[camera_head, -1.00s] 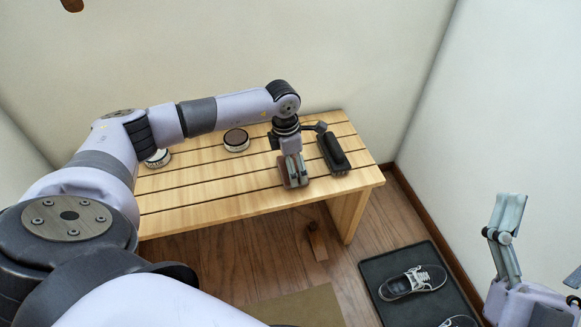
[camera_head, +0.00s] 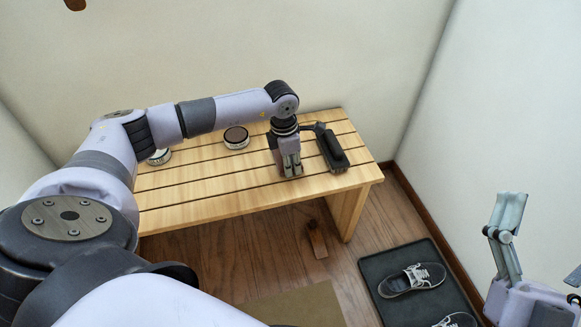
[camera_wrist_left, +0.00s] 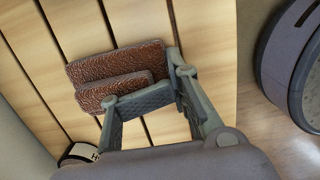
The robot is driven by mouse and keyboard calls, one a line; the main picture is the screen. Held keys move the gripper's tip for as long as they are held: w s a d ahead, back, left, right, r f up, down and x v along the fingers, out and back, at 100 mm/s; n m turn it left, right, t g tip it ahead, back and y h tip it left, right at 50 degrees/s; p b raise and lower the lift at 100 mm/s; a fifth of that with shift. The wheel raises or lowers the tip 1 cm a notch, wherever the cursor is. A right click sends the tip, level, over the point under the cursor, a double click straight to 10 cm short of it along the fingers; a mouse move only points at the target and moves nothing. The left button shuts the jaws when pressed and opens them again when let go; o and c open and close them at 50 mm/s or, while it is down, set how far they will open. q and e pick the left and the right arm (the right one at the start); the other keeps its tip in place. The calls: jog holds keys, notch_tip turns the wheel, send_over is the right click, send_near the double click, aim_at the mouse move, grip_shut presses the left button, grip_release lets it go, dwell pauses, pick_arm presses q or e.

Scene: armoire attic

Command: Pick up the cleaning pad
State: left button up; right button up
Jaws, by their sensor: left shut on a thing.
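The cleaning pad (camera_wrist_left: 115,63) is a brown, rough-textured block with a larger and a smaller part showing in the left wrist view. My left gripper (camera_wrist_left: 143,80) is shut on it there, with one finger across the pad's near side and the other at its right end. In the head view, my left gripper (camera_head: 291,168) points down over the right part of the wooden bench (camera_head: 215,190), left of a black brush. The pad is mostly hidden there, and I cannot tell its height above the slats. My right gripper (camera_head: 507,225) shows at the right edge, empty; its jaw opening is unclear.
The black brush (camera_head: 333,152) lies close to the right of my left gripper. Two round tins, one brown-topped (camera_head: 236,136) and one paler (camera_head: 158,156), stand on the bench to the left. Shoes (camera_head: 412,280) rest on a dark tray (camera_head: 378,268) on the floor.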

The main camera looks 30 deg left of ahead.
pick_arm(q)
grip_shut()
jog(key=o, duration=2.1)
grip_release()
jog(key=shift+r, duration=0.15)
